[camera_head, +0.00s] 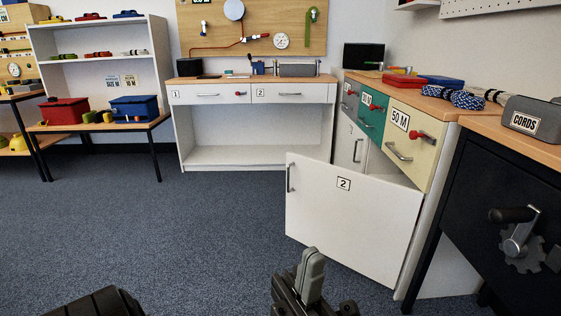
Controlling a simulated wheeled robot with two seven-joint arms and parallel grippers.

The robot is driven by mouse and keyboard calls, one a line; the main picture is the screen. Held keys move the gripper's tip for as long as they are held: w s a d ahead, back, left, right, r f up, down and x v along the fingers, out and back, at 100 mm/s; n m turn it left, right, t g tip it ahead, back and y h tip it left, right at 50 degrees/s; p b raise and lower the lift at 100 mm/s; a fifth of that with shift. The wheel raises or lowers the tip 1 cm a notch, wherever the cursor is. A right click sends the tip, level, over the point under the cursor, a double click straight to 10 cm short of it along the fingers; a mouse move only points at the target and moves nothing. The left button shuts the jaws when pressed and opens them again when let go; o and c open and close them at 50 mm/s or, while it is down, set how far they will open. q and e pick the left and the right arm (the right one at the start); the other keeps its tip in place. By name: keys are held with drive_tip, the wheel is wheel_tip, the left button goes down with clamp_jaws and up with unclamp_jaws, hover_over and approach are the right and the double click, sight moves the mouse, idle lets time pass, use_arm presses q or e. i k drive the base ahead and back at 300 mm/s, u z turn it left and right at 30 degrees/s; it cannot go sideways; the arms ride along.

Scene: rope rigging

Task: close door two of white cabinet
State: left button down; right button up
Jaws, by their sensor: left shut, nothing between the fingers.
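The white cabinet (432,200) stands at the right under a wooden top, with drawers above its doors. Its door two (352,205), a white panel with a "2" label, stands open and swung out into the room. The door's hinge side is at the right, by the cabinet's near end, and its metal handle (290,178) is near the free left edge. My left gripper (312,262) is at the bottom centre, in front of the door's lower left part in the picture. It is shut and empty. Whether it touches the door cannot be told. My right gripper is not in view.
A black cabinet (515,220) with a crank handle stands close at the right. The drawer fronts above the door carry red latches and metal handles. A white bench (250,155) with drawers stands at the back wall. The blue carpet (200,220) to the left is clear.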

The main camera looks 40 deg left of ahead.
sight(365, 223)
drive_tip(key=u, duration=0.55)
drive_tip(key=k, duration=0.65)
drive_tip(key=u, duration=0.7)
drive_tip(key=i, duration=1.4)
drive_tip(key=z, duration=0.95)
drive_tip(key=i, duration=0.65)
drive_tip(key=z, duration=0.05)
